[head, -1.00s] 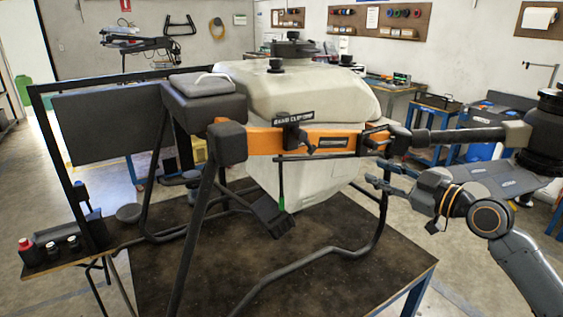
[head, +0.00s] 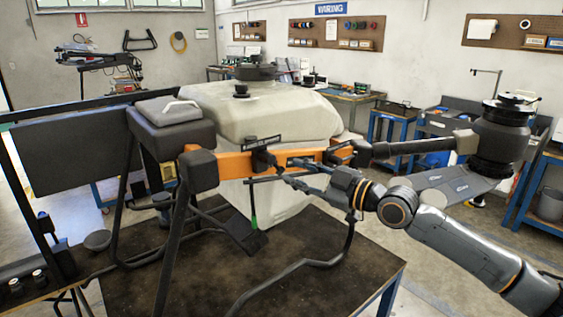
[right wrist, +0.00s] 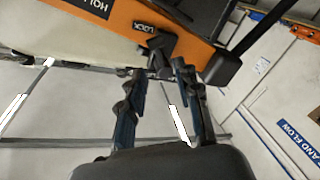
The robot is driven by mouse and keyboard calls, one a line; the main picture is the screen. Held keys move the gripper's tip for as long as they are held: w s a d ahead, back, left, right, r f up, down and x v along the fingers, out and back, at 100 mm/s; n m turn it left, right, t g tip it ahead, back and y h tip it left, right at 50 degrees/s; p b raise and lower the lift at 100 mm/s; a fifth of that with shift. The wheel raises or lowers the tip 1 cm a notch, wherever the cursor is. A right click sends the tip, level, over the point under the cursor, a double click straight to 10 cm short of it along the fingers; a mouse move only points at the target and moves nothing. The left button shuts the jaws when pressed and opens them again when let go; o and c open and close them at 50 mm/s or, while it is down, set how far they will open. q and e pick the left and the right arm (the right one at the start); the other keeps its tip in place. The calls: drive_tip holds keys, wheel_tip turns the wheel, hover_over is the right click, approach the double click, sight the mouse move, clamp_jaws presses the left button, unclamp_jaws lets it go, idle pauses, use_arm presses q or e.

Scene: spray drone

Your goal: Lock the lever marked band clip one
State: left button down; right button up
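The spray drone's orange band (head: 235,165) runs across the front of the white tank (head: 260,110). A black label reading band clip (head: 276,143) stands above it; its last word is too small to read. The black clip lever (head: 262,160) is just below that label. It also shows in the right wrist view (right wrist: 160,46), beside a LOCK marking. My right gripper (head: 289,178) is open and just right of the lever. In the right wrist view its fingers (right wrist: 160,72) are spread, with the lever's end close to their tips; contact cannot be told. My left gripper is not in view.
A black drone arm with a motor (head: 500,135) extends right above my right arm. The black landing legs (head: 320,262) stand on the dark table (head: 330,280). A black hanging piece with a green tip (head: 248,232) is below the band. Workbenches are behind.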

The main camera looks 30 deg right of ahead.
sight(278, 166)
drive_tip(key=shift+p+x, duration=1.35)
drive_tip(key=shift+x, duration=1.3)
clamp_jaws()
